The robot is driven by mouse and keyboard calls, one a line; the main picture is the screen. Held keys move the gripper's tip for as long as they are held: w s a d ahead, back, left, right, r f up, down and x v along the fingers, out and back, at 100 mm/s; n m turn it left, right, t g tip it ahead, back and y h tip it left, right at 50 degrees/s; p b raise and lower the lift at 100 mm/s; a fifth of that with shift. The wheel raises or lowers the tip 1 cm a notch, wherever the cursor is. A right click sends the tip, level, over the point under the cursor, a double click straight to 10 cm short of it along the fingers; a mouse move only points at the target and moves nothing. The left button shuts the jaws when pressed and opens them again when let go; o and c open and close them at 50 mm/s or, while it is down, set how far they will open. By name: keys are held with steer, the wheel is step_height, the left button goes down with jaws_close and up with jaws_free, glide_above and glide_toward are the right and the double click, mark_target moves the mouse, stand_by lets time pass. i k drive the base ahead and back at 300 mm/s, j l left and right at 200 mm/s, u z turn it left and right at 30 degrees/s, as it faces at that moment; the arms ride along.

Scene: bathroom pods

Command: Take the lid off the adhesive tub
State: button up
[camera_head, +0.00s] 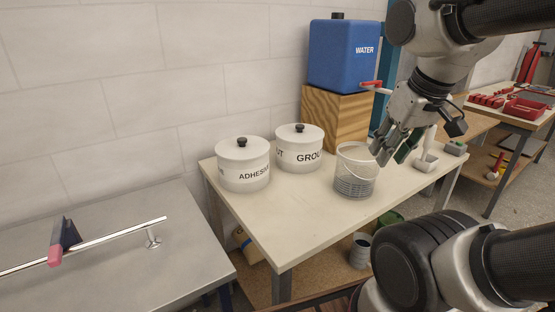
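The adhesive tub (242,178) is a white round tub labelled ADHESIVE, standing upright at the left end of the cream table (283,232). Its white lid (243,152) sits on top, with a black knob (242,141) at the centre. My gripper (382,155) hangs over the right part of the table, well to the right of the tub and apart from it. Its fingers point down and left near the clear bucket. The fingers overlap in this view, so I cannot tell how far they are apart.
A similar lidded tub labelled GROUT (299,156) stands close to the right of the adhesive tub. A clear bucket (354,177) stands between it and my gripper. A blue water container (343,58) sits on a wooden box (333,118) behind. The table's front left is clear.

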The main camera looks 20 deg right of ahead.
mark_target(242, 147)
steer(key=l+u, duration=0.4)
steer(key=k+l+u, duration=0.1)
steer(key=l+u, duration=0.3)
steer(key=k+l, duration=0.1)
steer(key=l, duration=0.25)
steer(key=k+l+u, duration=0.1)
steer(key=l, duration=0.25)
steer(key=k+l, duration=0.1)
steer(key=l, duration=0.25)
steer(key=k+l+u, duration=0.1)
steer(key=l, duration=0.25)
steer(key=k+l, duration=0.15)
steer(key=l, duration=0.15)
